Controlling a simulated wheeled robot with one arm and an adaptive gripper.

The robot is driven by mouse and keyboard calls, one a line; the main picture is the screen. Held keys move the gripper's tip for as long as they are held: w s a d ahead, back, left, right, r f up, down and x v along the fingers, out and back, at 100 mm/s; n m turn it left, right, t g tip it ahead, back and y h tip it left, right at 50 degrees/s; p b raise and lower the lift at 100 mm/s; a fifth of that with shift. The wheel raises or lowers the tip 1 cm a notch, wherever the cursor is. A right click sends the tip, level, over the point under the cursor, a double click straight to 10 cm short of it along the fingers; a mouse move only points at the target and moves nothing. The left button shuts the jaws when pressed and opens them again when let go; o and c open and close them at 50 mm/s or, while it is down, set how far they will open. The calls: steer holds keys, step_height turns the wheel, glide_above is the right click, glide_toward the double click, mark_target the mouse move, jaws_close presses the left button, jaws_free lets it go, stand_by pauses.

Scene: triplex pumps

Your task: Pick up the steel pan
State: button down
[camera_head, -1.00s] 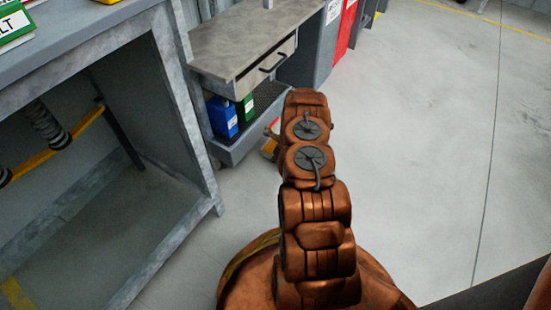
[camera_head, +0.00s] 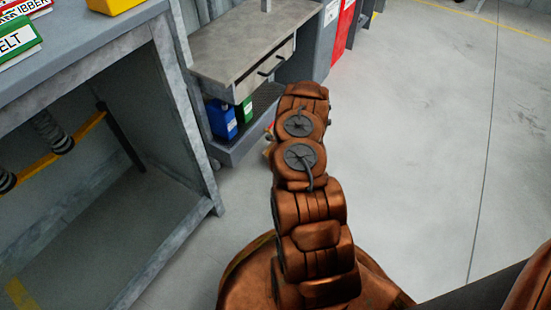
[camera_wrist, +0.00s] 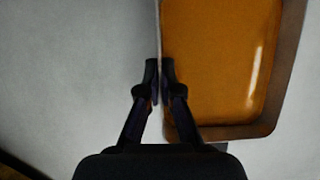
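The steel pan (camera_wrist: 279,85) fills the right part of the wrist view. It has a brownish metal rim and an amber, glossy inside, and its left wall is a thin upright edge. My gripper (camera_wrist: 160,75) has one finger on each side of that left wall, drawn close together on it near the pan's lower left corner. In the head view my own arm hides the gripper and nearly all of whatever lies behind it.
A grey workbench (camera_head: 75,65) with boxes on top stands at left. A lower bench with a drawer (camera_head: 265,68) holds a blue container (camera_head: 222,118) and a green one (camera_head: 245,108) on its shelf. A red cabinet (camera_head: 342,30) stands behind. The floor at right is clear.

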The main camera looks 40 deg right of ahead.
steer(key=shift+s+a+r+p, duration=0.3)
steer(key=shift+s+a, duration=0.45)
steer(key=shift+s, duration=0.95)
steer(key=shift+s+a+r+p, duration=0.1)
steer(key=shift+s+a+p, duration=0.45)
steer(key=shift+s, duration=1.2)
steer(key=shift+s+a+r+p, duration=0.15)
steer(key=shift+s+a, duration=0.75)
steer(key=shift+s, duration=0.8)
steer(key=shift+s+a, duration=0.1)
steer(key=shift+s, duration=0.15)
